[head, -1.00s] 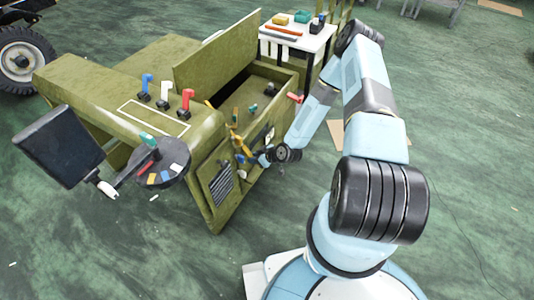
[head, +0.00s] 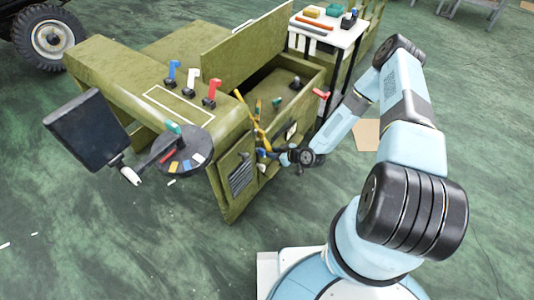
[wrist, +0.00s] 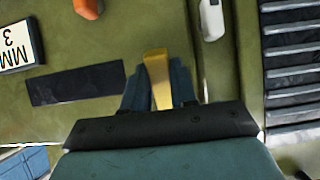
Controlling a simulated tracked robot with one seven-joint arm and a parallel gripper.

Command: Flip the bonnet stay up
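The olive bonnet (head: 245,48) is raised over the open engine bay of the vehicle. A thin yellow stay (head: 243,103) slants at the bay's near edge, and yellow shows down the front of the body towards my gripper (head: 272,153). In the wrist view, a yellow bar (wrist: 158,80) lies between the two dark blue fingers of my gripper (wrist: 158,90). The fingers appear closed on its sides against the olive panel. Their lower parts are hidden by the gripper's dark body. The head view is too small to show the contact clearly.
Blue, white and red levers (head: 211,93) stand on the body's top left. A black screen (head: 86,130) and round dial panel (head: 183,152) project at the left. A white table (head: 335,31) stands behind. The louvred grille (wrist: 290,65) is right of my fingers. Green floor is open at right.

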